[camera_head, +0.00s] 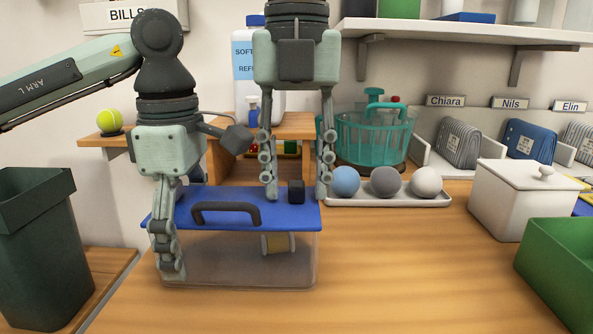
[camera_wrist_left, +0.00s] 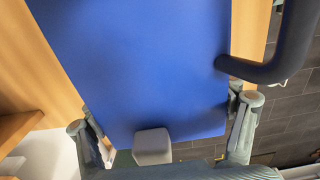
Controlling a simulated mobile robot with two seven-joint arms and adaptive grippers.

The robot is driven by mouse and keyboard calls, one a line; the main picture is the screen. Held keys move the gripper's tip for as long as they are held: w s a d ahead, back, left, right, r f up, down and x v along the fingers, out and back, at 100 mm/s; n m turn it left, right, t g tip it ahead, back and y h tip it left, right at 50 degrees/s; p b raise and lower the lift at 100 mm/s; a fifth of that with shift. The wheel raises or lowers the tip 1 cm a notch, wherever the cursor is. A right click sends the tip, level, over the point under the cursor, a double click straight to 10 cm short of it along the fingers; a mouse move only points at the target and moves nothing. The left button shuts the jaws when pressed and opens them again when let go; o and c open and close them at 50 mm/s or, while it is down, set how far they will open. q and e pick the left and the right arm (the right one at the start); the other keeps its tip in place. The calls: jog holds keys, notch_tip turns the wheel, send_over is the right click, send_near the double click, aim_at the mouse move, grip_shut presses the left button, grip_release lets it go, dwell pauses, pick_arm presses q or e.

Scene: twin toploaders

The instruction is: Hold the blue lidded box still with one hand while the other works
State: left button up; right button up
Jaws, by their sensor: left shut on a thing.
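The blue lidded box (camera_head: 240,262) stands on the wooden counter. It has a see-through body, a blue lid (camera_head: 185,212) with a dark bar handle (camera_head: 225,207), and a small black block (camera_head: 297,190) towards the lid's back right. A yellow-and-white item (camera_head: 278,243) shows inside. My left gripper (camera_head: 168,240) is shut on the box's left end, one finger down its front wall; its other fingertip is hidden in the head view. The left wrist view shows the lid (camera_wrist_left: 140,60) between its fingers. My right gripper (camera_head: 296,194) points down, open, its fingers either side of the black block.
A tray (camera_head: 390,201) with blue, grey and white balls lies right of the box. A teal basket (camera_head: 372,135) stands behind it. A white lidded container (camera_head: 515,200) and a green bin (camera_head: 560,265) are at right. The counter in front of the tray is clear.

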grip_shut()
jog(key=shift+d, duration=0.55)
grip_release()
notch_tip(320, 180, up, 12)
dwell(0.6)
